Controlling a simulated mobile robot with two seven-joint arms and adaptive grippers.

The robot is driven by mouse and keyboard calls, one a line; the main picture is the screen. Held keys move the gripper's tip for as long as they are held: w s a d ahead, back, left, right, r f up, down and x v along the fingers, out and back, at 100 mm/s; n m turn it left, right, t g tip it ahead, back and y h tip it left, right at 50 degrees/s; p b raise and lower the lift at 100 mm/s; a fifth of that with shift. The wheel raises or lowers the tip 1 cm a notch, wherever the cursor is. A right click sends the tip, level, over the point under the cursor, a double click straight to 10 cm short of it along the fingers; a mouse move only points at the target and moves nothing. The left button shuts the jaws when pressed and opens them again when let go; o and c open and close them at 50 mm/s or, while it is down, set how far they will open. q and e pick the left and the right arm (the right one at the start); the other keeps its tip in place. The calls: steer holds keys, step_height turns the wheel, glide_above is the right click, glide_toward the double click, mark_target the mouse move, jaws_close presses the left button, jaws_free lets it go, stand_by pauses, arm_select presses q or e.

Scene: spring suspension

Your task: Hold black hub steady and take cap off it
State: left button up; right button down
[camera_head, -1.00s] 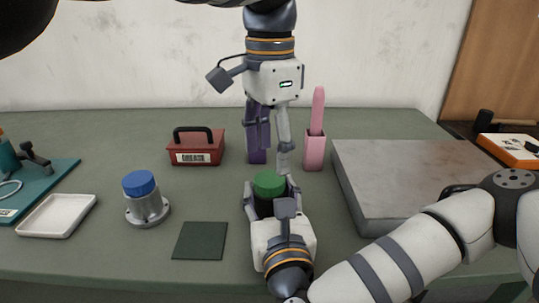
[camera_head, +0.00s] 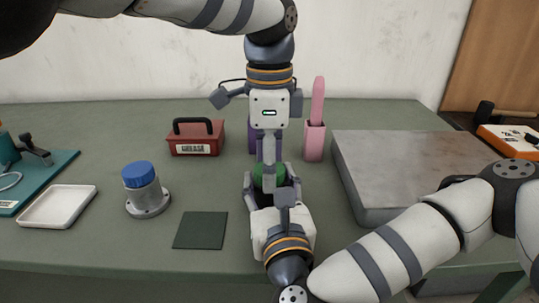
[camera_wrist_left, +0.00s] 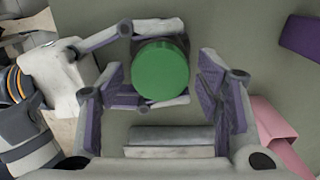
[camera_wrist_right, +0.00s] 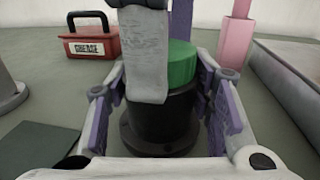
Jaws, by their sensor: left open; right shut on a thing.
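The black hub (camera_wrist_right: 158,128) stands upright on the table with the green cap (camera_wrist_right: 182,66) on top. My right gripper (camera_head: 271,192) is shut on the hub, with its fingers on both sides of it. The cap shows as a green disc in the left wrist view (camera_wrist_left: 160,70) and is partly hidden in the head view (camera_head: 280,174). My left gripper (camera_head: 268,168) points down over the cap. It is open, its fingers apart on either side of the cap (camera_wrist_left: 165,92). One left finger hides part of the cap and hub in the right wrist view.
A grey flanged hub with a blue cap (camera_head: 139,175) stands left of a dark green mat (camera_head: 200,231). A white tray (camera_head: 58,208) is further left. A red grease box (camera_head: 195,146) and pink holder (camera_head: 314,142) stand behind. A grey metal slab (camera_head: 408,160) is right.

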arm_select(q)
steer(key=c, duration=1.2)
steer(key=n, duration=0.6)
steer(key=shift+n, duration=0.3)
steer(key=o, duration=1.3)
steer(key=shift+c, duration=0.2)
steer(key=shift+r, duration=0.15)
